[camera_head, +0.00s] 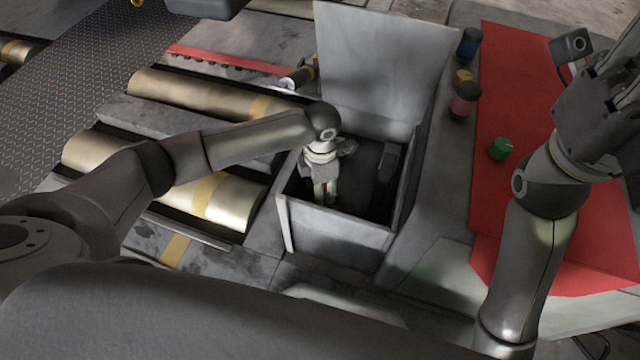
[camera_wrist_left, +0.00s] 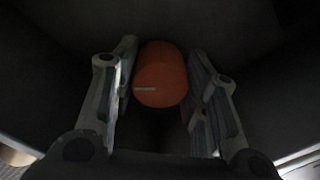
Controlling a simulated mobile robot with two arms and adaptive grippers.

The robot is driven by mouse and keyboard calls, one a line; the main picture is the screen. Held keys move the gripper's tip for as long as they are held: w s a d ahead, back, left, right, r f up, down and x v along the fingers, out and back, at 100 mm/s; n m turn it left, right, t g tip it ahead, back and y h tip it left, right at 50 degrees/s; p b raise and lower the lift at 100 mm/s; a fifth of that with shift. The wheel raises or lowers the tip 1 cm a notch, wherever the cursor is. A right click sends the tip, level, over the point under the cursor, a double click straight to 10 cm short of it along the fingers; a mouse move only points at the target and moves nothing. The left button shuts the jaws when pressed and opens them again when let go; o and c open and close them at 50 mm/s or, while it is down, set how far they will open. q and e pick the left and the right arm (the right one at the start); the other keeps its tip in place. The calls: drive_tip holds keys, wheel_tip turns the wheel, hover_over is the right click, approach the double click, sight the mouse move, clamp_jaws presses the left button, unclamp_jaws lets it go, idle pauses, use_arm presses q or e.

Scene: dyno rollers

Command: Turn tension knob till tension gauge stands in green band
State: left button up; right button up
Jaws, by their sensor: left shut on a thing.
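My left gripper (camera_head: 325,188) reaches down into an open grey metal box (camera_head: 345,232). In the left wrist view, the gripper (camera_wrist_left: 162,80) has its fingers on either side of an orange-red round knob (camera_wrist_left: 160,76) and is shut on it. A short pale mark shows on the knob's face. In the head view the gripper and the box's shadow hide the knob. I cannot make out a tension gauge or a green band in either view. My right gripper (camera_head: 618,85) is raised at the upper right, partly cut off by the frame edge, and its jaws cannot be judged.
The box's lid (camera_head: 380,65) stands open behind it. Metallic rollers (camera_head: 225,200) lie to the left. A red mat (camera_head: 520,100) on the right holds a green piece (camera_head: 501,148). A dark blue (camera_head: 470,42), a yellow (camera_head: 463,77) and a pink piece (camera_head: 464,99) stand along its left edge.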

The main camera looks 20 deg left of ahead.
use_arm(q)
drive_tip(key=shift+s+m, duration=0.1)
drive_tip(key=shift+m, duration=0.3)
drive_tip(key=o, duration=1)
wheel_tip(320, 180, up, 12)
drive_tip(key=shift+a+r, duration=0.1)
idle(0.4)
